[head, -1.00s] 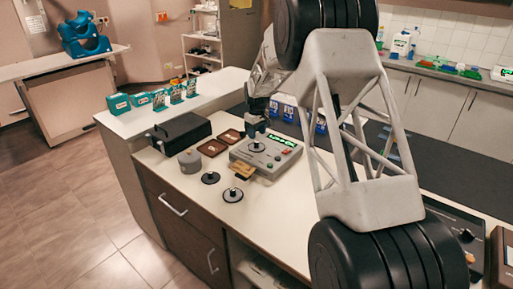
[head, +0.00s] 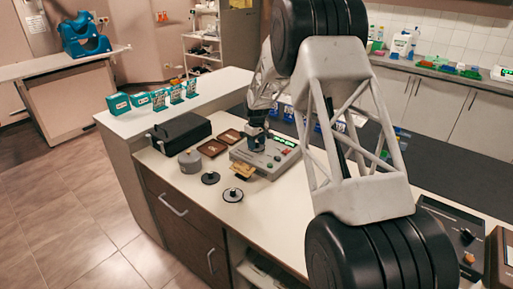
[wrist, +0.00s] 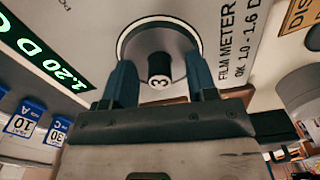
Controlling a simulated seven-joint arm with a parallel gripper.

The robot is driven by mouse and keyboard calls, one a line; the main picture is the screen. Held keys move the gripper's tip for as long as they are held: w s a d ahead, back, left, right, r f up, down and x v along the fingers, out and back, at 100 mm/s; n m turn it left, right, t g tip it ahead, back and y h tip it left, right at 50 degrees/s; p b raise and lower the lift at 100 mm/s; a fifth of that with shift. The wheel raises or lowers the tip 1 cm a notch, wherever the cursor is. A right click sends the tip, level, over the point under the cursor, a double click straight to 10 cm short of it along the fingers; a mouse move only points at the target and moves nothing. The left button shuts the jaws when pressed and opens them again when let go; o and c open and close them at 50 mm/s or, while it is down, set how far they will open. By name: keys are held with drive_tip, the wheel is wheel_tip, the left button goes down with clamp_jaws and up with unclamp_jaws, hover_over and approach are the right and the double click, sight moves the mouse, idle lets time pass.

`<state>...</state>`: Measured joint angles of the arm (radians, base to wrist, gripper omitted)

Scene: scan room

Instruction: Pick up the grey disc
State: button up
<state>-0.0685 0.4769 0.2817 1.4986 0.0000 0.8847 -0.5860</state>
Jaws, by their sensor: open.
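A grey disc (wrist: 150,38) with a black knob marked 3 lies on the film meter (wrist: 225,25), as the wrist view shows. My gripper (wrist: 161,78) is open, with its two blue fingers on either side of the knob and apart from it. In the head view my gripper (head: 256,147) is low over the film meter (head: 283,161) and hides the disc on it. A pale disc (head: 232,195) with a dark knob and a black disc (head: 210,178) lie on the counter in front of the meter.
A grey cylinder (head: 190,162), a black box (head: 178,133) and brown trays (head: 212,148) stand left of the meter. A yellowish plate (head: 243,171) sits at its front edge. The meter's green display (wrist: 45,50) reads 1.20 D.

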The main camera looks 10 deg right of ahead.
idle(0.5)
clamp_jaws()
drive_tip(key=shift+r, duration=0.7)
wheel_tip(320, 180, up, 2)
drive_tip(key=shift+r, duration=0.1)
drive_tip(key=s+d+r, duration=0.1)
drive_tip(key=s, duration=1.5)
drive_tip(key=shift+r, duration=0.2)
